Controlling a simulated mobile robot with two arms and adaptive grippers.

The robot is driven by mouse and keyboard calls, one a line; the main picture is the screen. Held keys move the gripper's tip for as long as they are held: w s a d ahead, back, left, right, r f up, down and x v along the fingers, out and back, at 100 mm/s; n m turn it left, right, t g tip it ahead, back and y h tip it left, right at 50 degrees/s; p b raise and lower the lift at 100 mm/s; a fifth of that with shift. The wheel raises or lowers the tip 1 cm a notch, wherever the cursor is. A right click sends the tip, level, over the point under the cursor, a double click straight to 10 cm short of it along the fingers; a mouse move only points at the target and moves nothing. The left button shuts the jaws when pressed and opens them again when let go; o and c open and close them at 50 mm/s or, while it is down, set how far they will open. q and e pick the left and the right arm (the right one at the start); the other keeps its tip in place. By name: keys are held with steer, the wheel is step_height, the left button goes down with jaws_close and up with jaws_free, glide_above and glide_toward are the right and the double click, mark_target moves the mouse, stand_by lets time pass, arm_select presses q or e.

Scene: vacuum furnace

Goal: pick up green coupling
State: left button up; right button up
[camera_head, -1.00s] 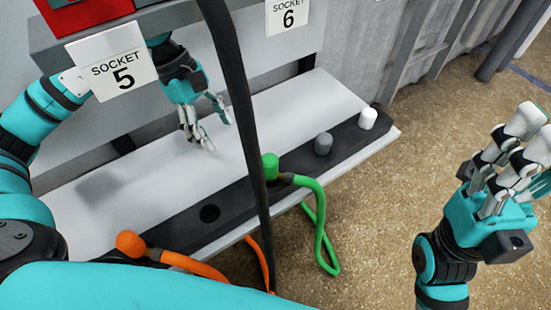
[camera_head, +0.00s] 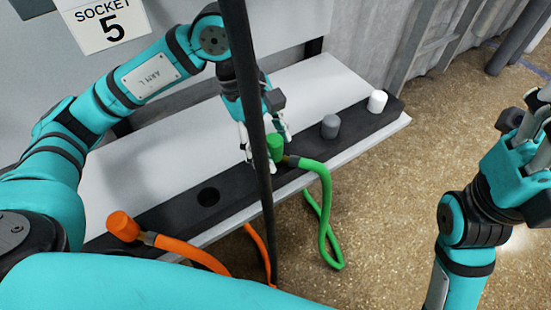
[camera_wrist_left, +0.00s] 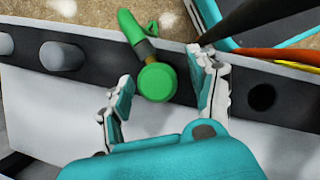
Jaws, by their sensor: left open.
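The green coupling (camera_head: 275,146) stands upright in the black strip of the shelf, with a green hose running off to its right. It also shows in the left wrist view (camera_wrist_left: 157,82), just ahead of and between my fingers. My left gripper (camera_head: 266,150) is open, pointing down at the coupling, with fingers on either side of it in the left wrist view (camera_wrist_left: 163,97). I cannot tell whether a finger touches it. A dark vertical pole partly hides the gripper in the head view. My right gripper (camera_head: 540,125) is at the right edge, away from the shelf, partly cut off.
The orange coupling (camera_head: 123,226) with its hose is at the strip's near end, beyond an empty hole (camera_head: 208,196). Grey (camera_head: 330,126) and white (camera_head: 377,101) caps stand to the right. A dark pole (camera_head: 252,120) crosses before the shelf. The white shelf surface (camera_head: 165,150) is clear.

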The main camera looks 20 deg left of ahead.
arm_select(q)
steer(key=shift+d+f, duration=0.25)
steer(key=shift+f, duration=0.25)
jaws_close()
steer(key=shift+r, duration=0.1)
steer(key=shift+r, duration=0.1)
